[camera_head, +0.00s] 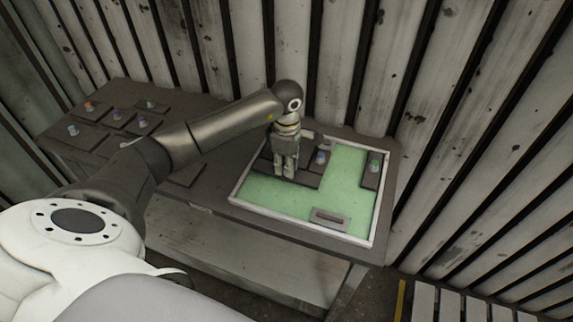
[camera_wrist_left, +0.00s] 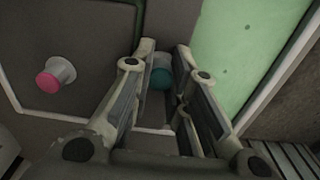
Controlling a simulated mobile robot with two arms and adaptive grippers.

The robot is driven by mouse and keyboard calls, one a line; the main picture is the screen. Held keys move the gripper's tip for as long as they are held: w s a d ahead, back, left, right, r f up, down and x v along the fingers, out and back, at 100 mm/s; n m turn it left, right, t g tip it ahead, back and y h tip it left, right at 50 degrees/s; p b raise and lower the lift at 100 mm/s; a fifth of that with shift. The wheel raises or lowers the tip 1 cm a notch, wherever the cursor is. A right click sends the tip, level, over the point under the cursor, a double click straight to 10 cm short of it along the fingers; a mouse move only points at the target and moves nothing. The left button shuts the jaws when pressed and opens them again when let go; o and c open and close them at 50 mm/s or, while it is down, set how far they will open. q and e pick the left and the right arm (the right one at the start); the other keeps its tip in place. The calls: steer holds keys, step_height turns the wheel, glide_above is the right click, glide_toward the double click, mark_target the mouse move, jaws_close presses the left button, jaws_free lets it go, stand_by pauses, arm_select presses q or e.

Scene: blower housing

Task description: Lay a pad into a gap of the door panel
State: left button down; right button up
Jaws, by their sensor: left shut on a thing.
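The door panel (camera_head: 268,196) is a green sheet in a pale raised frame on the table's right part. Dark pads lie in its upper left area, and one has a blue knob (camera_head: 321,158). Another dark pad with a green knob (camera_head: 374,165) lies at its right side. My left gripper (camera_head: 284,173) points down over the panel's upper left. In the left wrist view, its fingers (camera_wrist_left: 165,50) are shut around a teal knob (camera_wrist_left: 162,77). The pad under that knob is mostly hidden by the fingers. Whether it touches the panel I cannot tell. My right gripper is out of view.
Several dark pads with coloured knobs (camera_head: 117,115) lie on the table's left part. A pad with a pink knob (camera_wrist_left: 55,76) lies beside my gripper. A slatted wall stands behind the table.

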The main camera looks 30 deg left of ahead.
arm_select(q)
steer(key=c, duration=1.3)
jaws_free()
steer(key=o, duration=0.4)
steer(key=shift+o, duration=0.2)
steer(key=shift+r+p, duration=2)
steer(key=shift+r, duration=1.55)
steer(key=shift+d, duration=0.1)
